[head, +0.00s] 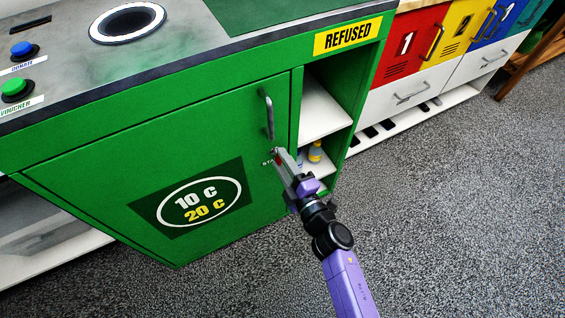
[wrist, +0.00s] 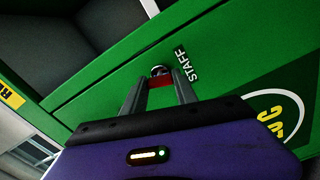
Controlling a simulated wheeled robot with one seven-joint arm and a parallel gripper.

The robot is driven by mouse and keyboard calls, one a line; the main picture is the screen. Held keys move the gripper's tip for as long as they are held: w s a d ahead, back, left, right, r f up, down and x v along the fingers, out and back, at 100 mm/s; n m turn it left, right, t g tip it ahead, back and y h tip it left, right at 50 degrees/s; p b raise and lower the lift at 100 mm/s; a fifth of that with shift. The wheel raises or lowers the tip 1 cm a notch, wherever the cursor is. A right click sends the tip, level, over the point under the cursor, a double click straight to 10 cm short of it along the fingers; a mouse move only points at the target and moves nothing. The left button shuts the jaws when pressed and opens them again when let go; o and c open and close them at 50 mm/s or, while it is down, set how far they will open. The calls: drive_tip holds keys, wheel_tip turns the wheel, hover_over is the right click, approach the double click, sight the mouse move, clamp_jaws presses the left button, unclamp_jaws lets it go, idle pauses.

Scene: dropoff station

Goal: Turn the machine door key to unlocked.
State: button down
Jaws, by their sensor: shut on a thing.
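The green machine door (head: 110,165) has a grey bar handle (head: 268,115) near its right edge and looks closed. Below the handle is the key lock (wrist: 158,71), a small round metal piece beside the word STAFF in the wrist view. My gripper (head: 277,155) is at the lock, with its two grey fingers (wrist: 160,85) reaching to either side of a small red key (wrist: 160,81). The gripper is shut on the key. In the head view my fingers mostly hide the key and lock. I cannot tell which way the key is turned.
Red, yellow and blue lockers (head: 408,45) stand further right. The grey floor (head: 450,200) at the right is clear.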

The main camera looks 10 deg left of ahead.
drive_tip(key=shift+n+b, duration=0.35)
drive_tip(key=shift+n, duration=1.35)
drive_tip(key=c, duration=1)
unclamp_jaws()
drive_tip(key=shift+o, duration=0.2)
drive_tip(key=shift+s, duration=0.15)
drive_tip(key=p+v, duration=0.2)
drive_tip(key=v, duration=0.5)
drive_tip(key=shift+s+d, duration=0.25)
